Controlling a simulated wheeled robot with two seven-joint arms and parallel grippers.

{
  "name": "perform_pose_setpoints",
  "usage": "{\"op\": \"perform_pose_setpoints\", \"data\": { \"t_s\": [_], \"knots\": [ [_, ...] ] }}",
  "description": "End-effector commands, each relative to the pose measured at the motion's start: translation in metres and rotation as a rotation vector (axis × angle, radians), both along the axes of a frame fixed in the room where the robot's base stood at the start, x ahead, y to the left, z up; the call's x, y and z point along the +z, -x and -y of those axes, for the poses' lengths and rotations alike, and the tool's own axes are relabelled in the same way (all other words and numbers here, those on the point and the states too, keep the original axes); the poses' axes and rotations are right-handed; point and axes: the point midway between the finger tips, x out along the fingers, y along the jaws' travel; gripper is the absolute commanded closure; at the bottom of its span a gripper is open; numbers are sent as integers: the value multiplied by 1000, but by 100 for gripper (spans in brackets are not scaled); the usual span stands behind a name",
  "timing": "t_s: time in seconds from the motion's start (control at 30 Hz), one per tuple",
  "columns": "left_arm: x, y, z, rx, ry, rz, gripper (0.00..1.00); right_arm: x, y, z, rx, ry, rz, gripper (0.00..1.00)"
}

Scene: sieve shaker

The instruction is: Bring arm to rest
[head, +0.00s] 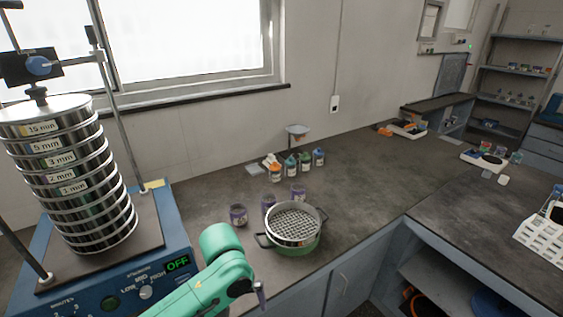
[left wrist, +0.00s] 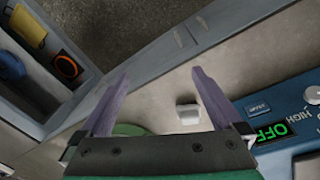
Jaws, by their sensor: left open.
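My left arm shows green at the bottom of the head view, and its gripper (head: 261,295) is at the front edge of the bench, below and left of the sieve on the green pan. In the left wrist view the gripper (left wrist: 155,100) is open, with two purple fingers apart and nothing between them. A small white knob or block (left wrist: 188,113) shows beyond the fingers. My right gripper is not in view.
The sieve shaker (head: 110,282) with a stack of labelled sieves (head: 68,170) stands at left, its display reading OFF. A sieve (head: 295,222) rests on a green pan (head: 300,248). Jars (head: 238,215) and bottles (head: 291,167) stand behind.

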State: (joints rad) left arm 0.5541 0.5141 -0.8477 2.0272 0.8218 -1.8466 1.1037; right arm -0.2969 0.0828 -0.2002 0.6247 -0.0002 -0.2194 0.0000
Motion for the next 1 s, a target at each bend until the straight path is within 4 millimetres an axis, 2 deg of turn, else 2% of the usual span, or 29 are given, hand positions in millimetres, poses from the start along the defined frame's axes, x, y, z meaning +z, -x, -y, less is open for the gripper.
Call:
{"op": "perform_pose_setpoints", "data": {
  "t_s": [0.27, 0.37, 0.47, 0.67, 0.97, 1.0],
  "knots": [
    [-10, 17, 18, -129, 133, 89, 0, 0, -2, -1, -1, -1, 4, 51],
    [-14, 23, 16, -163, 173, 142, 0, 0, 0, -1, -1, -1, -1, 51],
    [-18, 31, 5, -183, 191, 199, 0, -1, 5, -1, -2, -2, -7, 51],
    [-32, 54, -44, -192, 133, 289, 0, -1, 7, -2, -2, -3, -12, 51],
    [-48, 113, -139, -211, -101, 290, 0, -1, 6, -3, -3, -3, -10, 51],
    [-58, 113, -143, -218, -114, 282, 0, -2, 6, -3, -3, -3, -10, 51]
  ]
}}
